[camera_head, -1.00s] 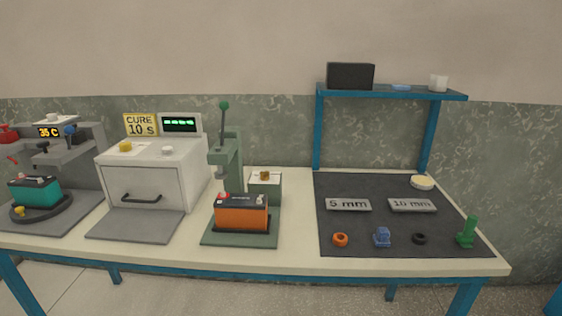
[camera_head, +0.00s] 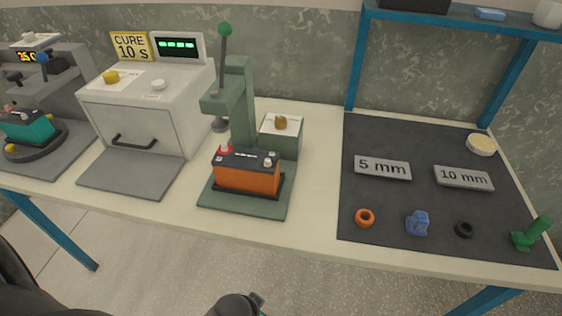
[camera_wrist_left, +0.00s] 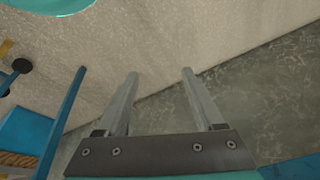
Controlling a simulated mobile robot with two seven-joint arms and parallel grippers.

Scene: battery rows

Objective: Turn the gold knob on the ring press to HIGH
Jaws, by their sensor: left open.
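The ring press (camera_head: 240,88) is a green stand with a raised lever topped by a green ball. Its gold knob (camera_head: 281,122) sits on the white top plate of the green box beside the column; its marks are too small to read. An orange battery (camera_head: 247,178) with a dark top lies on the press base. My left gripper (camera_wrist_left: 160,73) is open and empty in the left wrist view, its fingers apart against wall and floor, away from the knob. The head view does not show its fingers. My right gripper is not in view.
Left of the press stands a white cure oven (camera_head: 133,140) with its door shut. A dark mat (camera_head: 400,205) at the right holds 5 mm and 10 mm plates and several small parts. A blue shelf (camera_head: 455,20) rises behind it. The table's front strip is clear.

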